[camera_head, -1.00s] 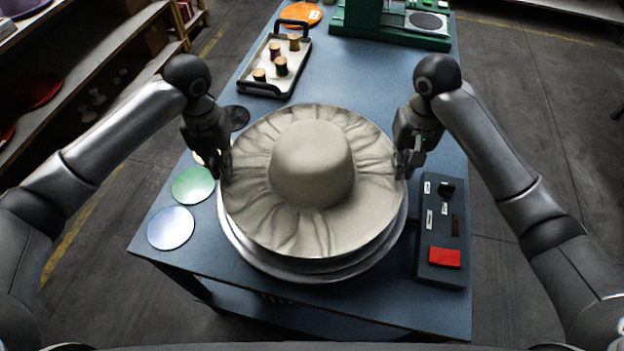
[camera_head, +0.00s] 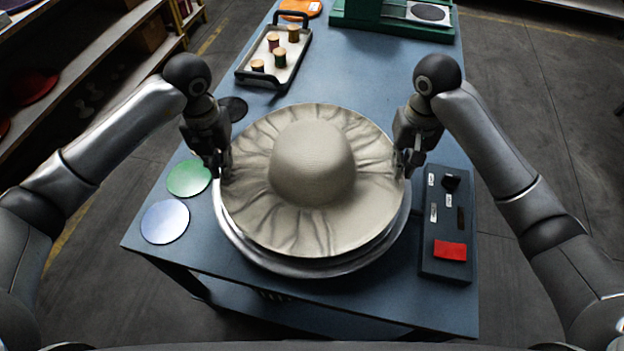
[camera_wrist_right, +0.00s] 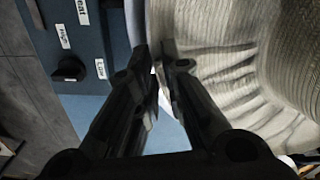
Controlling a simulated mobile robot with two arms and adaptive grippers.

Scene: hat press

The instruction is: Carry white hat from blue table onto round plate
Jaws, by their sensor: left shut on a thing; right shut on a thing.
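The white hat (camera_head: 313,165), cream with a wide wrinkled brim, is over the round metal plate (camera_head: 290,268). The plate's rim shows below and beside the brim. Whether the brim touches the plate I cannot tell. My left gripper (camera_head: 223,172) is shut on the hat's left brim edge. My right gripper (camera_head: 403,170) is shut on its right brim edge. In the right wrist view the right fingers (camera_wrist_right: 155,52) meet at the edge of the ribbed brim (camera_wrist_right: 215,60). The blue table (camera_head: 350,75) lies beneath.
A dark control box (camera_head: 447,220) with a red button (camera_head: 450,250) stands right of the plate. Green (camera_head: 189,178) and pale blue (camera_head: 165,222) discs lie on the left. A tray (camera_head: 262,80) with several spools and a green machine (camera_head: 385,25) are further back.

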